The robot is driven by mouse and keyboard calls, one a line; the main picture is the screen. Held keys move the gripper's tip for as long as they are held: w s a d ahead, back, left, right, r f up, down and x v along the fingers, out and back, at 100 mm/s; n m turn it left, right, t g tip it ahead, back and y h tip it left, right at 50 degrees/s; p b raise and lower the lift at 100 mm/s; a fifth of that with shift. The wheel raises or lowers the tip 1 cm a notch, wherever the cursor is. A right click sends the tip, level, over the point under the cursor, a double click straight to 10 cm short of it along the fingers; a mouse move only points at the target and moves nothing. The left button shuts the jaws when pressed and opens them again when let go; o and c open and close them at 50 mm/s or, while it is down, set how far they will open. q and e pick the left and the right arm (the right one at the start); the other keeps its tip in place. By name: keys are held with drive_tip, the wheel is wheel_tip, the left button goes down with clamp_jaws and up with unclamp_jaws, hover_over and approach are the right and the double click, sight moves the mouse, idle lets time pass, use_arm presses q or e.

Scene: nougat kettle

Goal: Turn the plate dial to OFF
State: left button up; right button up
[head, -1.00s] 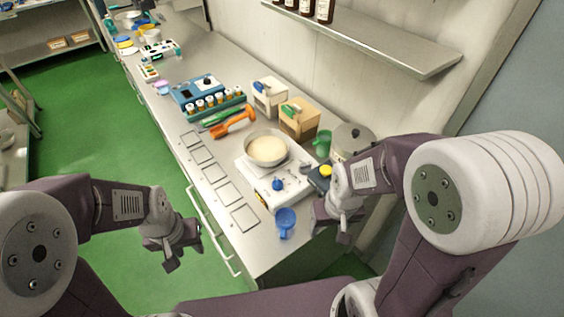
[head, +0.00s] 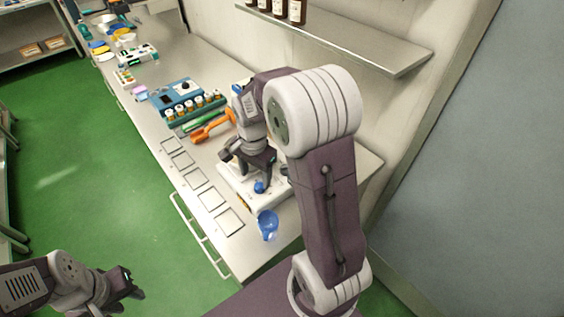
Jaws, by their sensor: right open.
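The white hot plate (head: 235,186) stands on the steel counter, mostly covered by my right arm. Its blue dial (head: 259,187) shows on the front face; its pointer is too small to read. My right gripper (head: 250,172) is open and points down over the plate, just behind and above the dial, apparently apart from it. The pan on the plate is hidden behind my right gripper and arm. My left gripper (head: 134,284) hangs over the green floor at the lower left, away from the counter; its jaws are too small to judge.
A blue cup (head: 268,224) stands on the counter in front of the plate. Several square outlines (head: 211,198) line the front edge. An orange tool (head: 213,127) and a blue rack of vials (head: 196,108) lie behind. A shelf (head: 340,40) hangs above.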

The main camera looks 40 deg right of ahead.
drive_tip(key=w+d+m+p, duration=0.1)
drive_tip(key=d+m, duration=0.1)
drive_tip(key=d, duration=0.2)
drive_tip(key=w+d+m+p, duration=0.1)
drive_tip(key=w+d+m, duration=0.1)
drive_tip(key=d, duration=0.3)
drive_tip(key=w+d+f+m+p, duration=0.1)
drive_tip(key=d+m, duration=0.3)
drive_tip(key=d, duration=0.1)
drive_tip(key=shift+w+d+g, duration=0.25)
drive_tip(key=shift+w+g, duration=0.1)
drive_tip(key=shift+g, duration=0.05)
drive_tip(key=shift+d, duration=0.1)
drive_tip(key=shift+s+f, duration=0.15)
drive_tip(key=shift+f, duration=0.1)
wheel_tip(320, 180, down, 8)
drive_tip(key=shift+f+p, duration=0.2)
drive_tip(key=shift+p, duration=0.8)
drive_tip(key=shift+a, duration=0.3)
clamp_jaws()
